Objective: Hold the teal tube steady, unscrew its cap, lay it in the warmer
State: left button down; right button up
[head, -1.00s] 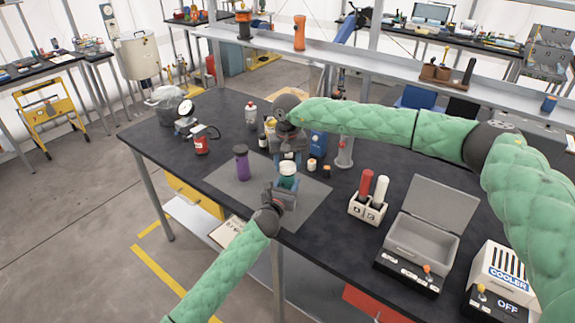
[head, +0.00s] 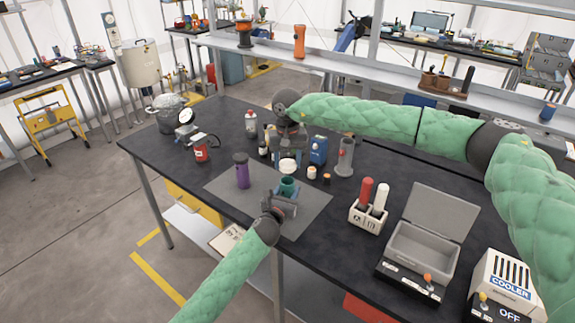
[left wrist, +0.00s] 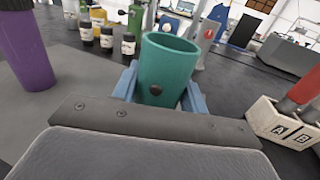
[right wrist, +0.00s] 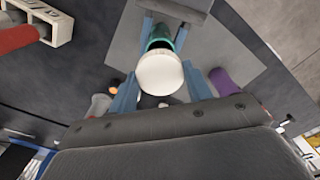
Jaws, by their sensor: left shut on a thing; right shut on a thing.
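The teal tube (head: 287,188) stands upright with an open mouth, shut in my left gripper (head: 285,197) above the grey mat. The left wrist view shows the uncapped tube (left wrist: 167,70) between blue fingers. My right gripper (head: 287,158) is shut on the white cap (head: 287,166), held above and apart from the tube. The right wrist view shows the cap (right wrist: 160,72) between the fingers, with part of the tube (right wrist: 181,38) beyond. A grey box with a raised lid (head: 422,246), likely the warmer, stands empty at the right; its label is unreadable.
A purple bottle (head: 242,172) stands left of the tube on the mat (head: 222,183). A rack (head: 366,216) with red and white tubes stands between mat and box. Small jars, a blue box (head: 318,150) and a clear cylinder (head: 345,158) are behind. A cooler (head: 505,272) is far right.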

aim_at(287, 164)
pick_arm(q)
jog(key=c, duration=0.7)
grip_release()
jog(key=shift+s+a+f, duration=0.1)
jog(key=shift+s+a, duration=0.1)
jog(key=shift+s, duration=0.25)
pick_arm(e)
jog(key=shift+f, duration=0.25)
pick_arm(q)
jog(key=b+v, duration=0.3)
jog(key=v, duration=0.6)
jog(key=shift+s+a, duration=0.1)
jog(key=shift+s, duration=0.2)
pick_arm(e)
notch_tip(287, 164, down, 3)
pick_arm(q)
jog(key=shift+s+a+b, duration=0.25)
jog(key=shift+s+b, duration=0.1)
jog(key=shift+s, duration=0.25)
pick_arm(e)
jog(key=shift+f, duration=0.1)
